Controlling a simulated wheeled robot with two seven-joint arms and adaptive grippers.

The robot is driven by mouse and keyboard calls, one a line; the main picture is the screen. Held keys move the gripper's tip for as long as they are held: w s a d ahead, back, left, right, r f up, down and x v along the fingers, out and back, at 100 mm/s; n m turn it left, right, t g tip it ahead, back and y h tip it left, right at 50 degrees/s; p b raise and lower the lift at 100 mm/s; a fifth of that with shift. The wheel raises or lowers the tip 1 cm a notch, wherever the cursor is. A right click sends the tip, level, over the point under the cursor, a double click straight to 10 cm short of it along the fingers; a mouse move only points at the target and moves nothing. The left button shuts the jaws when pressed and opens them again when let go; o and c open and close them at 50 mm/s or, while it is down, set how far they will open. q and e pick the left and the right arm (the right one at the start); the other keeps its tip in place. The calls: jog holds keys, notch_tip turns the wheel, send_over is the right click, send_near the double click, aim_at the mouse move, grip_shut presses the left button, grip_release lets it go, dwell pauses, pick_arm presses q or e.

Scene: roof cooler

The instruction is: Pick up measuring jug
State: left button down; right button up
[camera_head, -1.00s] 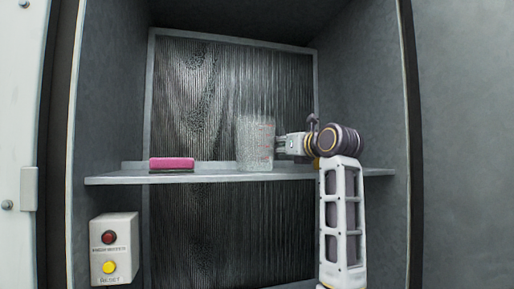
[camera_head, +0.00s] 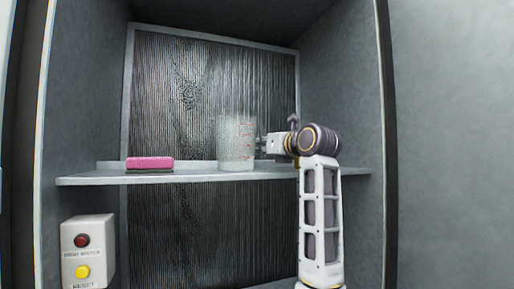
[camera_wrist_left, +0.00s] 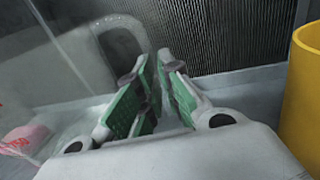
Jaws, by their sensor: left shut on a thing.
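The clear measuring jug (camera_head: 236,146) with red markings stands upright on the shelf, right of the pink sponge. My left gripper (camera_head: 264,144) comes from the right and is shut on the jug's handle side. In the left wrist view the green-padded fingers (camera_wrist_left: 152,88) are close together at the jug's clear handle (camera_wrist_left: 118,38); the exact contact is partly hidden by the fingers. The jug's base looks level with the shelf; I cannot tell if any gap is under it. My right gripper is not in view.
The grey shelf (camera_head: 195,177) spans the open cabinet, with a ribbed dark panel (camera_head: 180,90) behind. A pink sponge (camera_head: 150,162) lies at the shelf's left. A box with red and yellow buttons (camera_head: 88,252) is below left. The cabinet's right wall (camera_head: 345,90) is beyond my arm.

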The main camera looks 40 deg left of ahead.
aim_at(263, 126)
pick_arm(q)
jog(key=shift+r, duration=0.4)
jog(key=shift+r, duration=4.45)
jog(key=shift+r, duration=0.2)
